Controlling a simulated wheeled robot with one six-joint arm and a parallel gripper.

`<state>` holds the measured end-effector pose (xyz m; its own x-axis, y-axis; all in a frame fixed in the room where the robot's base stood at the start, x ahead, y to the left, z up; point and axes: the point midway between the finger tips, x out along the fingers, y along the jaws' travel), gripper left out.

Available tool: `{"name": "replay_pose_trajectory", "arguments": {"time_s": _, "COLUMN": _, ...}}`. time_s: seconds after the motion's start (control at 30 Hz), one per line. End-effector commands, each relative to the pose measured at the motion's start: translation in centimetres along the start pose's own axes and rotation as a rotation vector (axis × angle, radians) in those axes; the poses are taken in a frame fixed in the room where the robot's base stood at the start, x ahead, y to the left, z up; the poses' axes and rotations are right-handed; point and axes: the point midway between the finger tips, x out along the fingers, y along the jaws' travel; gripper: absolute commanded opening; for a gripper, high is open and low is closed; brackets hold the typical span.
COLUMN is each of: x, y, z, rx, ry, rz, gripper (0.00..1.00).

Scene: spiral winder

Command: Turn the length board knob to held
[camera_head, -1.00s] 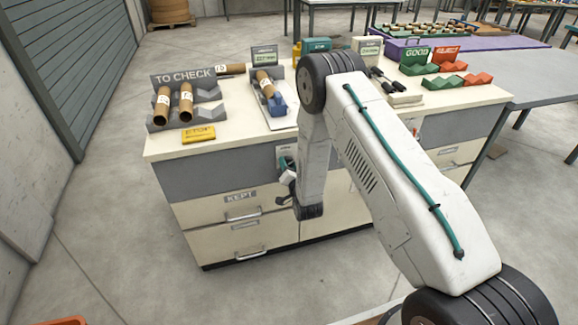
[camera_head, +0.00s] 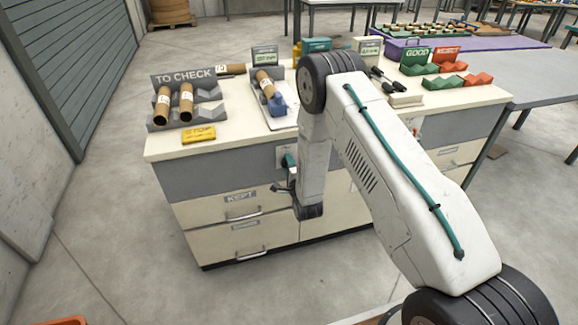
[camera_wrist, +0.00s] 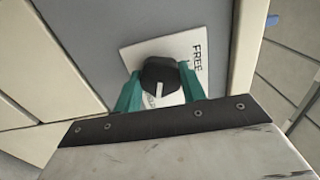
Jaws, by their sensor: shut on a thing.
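The length board knob (camera_wrist: 159,71) is black with a white pointer mark, on a white plate (camera_wrist: 133,53) fixed to the grey front panel. The plate reads FREE on its right side; other lettering at the lower left is mostly hidden. The white mark points down in the wrist view, away from the word FREE. My gripper (camera_wrist: 161,79) is shut on the knob, one teal finger on each side. In the head view my gripper (camera_head: 289,163) is at the bench front, and the knob is hidden there.
The KEPT drawer (camera_head: 241,205) with its handle is below and left of my gripper. On the bench top are the TO CHECK rack (camera_head: 184,77), a yellow STOP block (camera_head: 198,133) and a blue-ended cradle (camera_head: 278,106).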

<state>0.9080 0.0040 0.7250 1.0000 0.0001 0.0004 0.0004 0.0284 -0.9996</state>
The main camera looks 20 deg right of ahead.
Motion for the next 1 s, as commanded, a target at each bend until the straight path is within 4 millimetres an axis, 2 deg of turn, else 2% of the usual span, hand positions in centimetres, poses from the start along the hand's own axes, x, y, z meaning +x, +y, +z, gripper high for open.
{"name": "replay_pose_trajectory", "arguments": {"time_s": 0.4, "x": -0.06, "y": 0.07, "z": -0.1, "rx": 0.175, "ry": 0.002, "rz": 0.002, "gripper": 0.18}}
{"name": "replay_pose_trajectory", "arguments": {"time_s": 0.93, "x": -0.08, "y": 0.1, "z": -0.08, "rx": 0.197, "ry": 0.003, "rz": 0.003, "gripper": 0.18}}
{"name": "replay_pose_trajectory", "arguments": {"time_s": 0.97, "x": -0.08, "y": 0.1, "z": -0.08, "rx": 0.197, "ry": 0.003, "rz": 0.003, "gripper": 0.46}}
{"name": "replay_pose_trajectory", "arguments": {"time_s": 1.0, "x": -0.07, "y": 0.1, "z": -0.08, "rx": 0.197, "ry": 0.003, "rz": 0.003, "gripper": 0.57}}
